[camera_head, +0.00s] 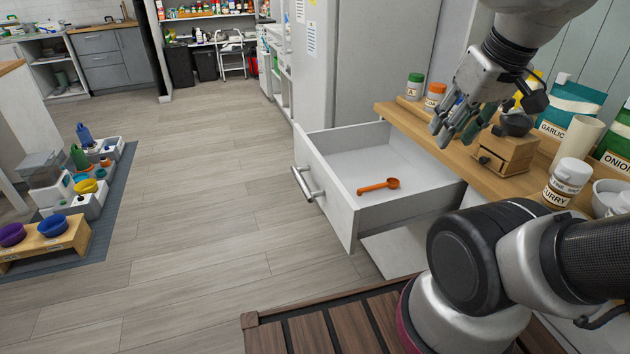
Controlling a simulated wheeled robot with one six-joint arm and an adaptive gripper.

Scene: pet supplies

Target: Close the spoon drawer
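The white spoon drawer (340,209) stands pulled out from the cabinet under the wooden counter. An orange spoon (378,186) lies on its floor, and the rest of the drawer is empty. A metal bar handle (306,184) is on the drawer's front, which faces left. My gripper (443,136) hangs above the counter edge, to the right of and above the drawer, apart from the handle. Its fingers point down and left. The fingertips overlap in this view, so I cannot tell whether they are open or shut.
The wooden counter (408,118) holds jars, a small wooden grinder box (505,152), a curry jar (565,184) and seasoning packs. Clear floor (215,190) lies left of the drawer. Pet bowls and bins stand on a grey mat (117,187) at far left.

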